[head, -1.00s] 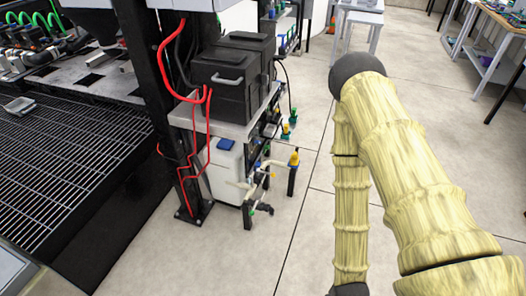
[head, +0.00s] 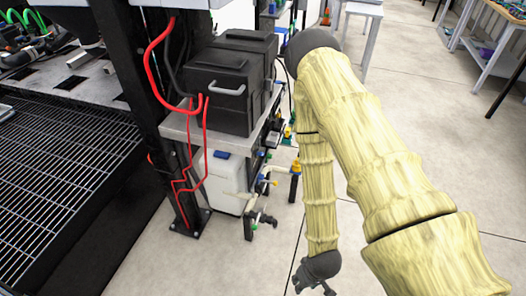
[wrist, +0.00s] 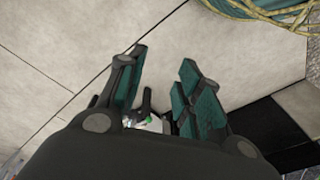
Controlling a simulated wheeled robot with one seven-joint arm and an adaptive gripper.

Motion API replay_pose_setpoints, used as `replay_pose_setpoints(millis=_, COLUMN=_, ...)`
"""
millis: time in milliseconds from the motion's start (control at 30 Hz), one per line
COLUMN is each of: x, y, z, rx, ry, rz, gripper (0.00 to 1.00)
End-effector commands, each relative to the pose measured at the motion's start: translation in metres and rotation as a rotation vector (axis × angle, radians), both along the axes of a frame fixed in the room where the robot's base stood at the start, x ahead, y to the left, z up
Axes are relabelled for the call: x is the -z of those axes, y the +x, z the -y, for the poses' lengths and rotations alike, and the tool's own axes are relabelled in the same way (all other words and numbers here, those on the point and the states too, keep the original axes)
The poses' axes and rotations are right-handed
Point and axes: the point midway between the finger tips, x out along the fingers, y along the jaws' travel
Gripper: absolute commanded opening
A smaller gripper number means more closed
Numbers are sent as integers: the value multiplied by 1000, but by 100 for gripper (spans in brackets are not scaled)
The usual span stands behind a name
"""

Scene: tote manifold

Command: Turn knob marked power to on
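I cannot make out a knob marked power in either view. Small valves and fittings (head: 268,180) in blue, yellow and green sit on the side of the stand, too small to read. My gripper (wrist: 163,58) is open in the wrist view, with its teal-padded fingers apart and bare floor beyond them. In the head view its dark end (head: 322,282) is partly cut off at the bottom edge, to the right of the stand and apart from it.
Black boxes (head: 232,88) with red cables stand on a shelf (head: 185,130). A white container (head: 222,184) is below, beside a black post (head: 160,105). A grated platform (head: 60,170) lies left. Tables stand at the back right. Open floor (head: 270,255) lies in front of the stand.

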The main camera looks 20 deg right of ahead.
Motion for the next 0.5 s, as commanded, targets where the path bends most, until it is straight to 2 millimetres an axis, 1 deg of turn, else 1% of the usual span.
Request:
replay_pose_setpoints(millis=33, x=16, y=28, z=1, rx=-34, ry=23, rz=63, gripper=35)
replay_pose_setpoints(millis=67, x=21, y=46, z=1, rx=-60, ry=39, rz=106, gripper=35)
replay_pose_setpoints(millis=100, x=24, y=70, z=0, rx=-102, ry=60, rz=168, gripper=35)
replay_pose_setpoints(millis=167, x=28, y=109, z=0, rx=-165, ry=91, rz=266, gripper=35)
replay_pose_setpoints(millis=200, x=28, y=134, z=0, rx=-209, ry=110, rz=331, gripper=35)
replay_pose_setpoints(millis=267, x=26, y=169, z=2, rx=-276, ry=132, rz=429, gripper=35)
replay_pose_setpoints(millis=300, x=23, y=192, z=3, rx=-319, ry=144, rz=497, gripper=35)
replay_pose_setpoints(millis=367, x=16, y=224, z=6, rx=-385, ry=160, rz=596, gripper=35)
replay_pose_setpoints(millis=400, x=11, y=243, z=8, rx=-431, ry=169, rz=662, gripper=35)
replay_pose_setpoints(millis=467, x=1, y=270, z=13, rx=-497, ry=177, rz=759, gripper=35)
replay_pose_setpoints(millis=500, x=-7, y=286, z=16, rx=-542, ry=181, rz=824, gripper=35)
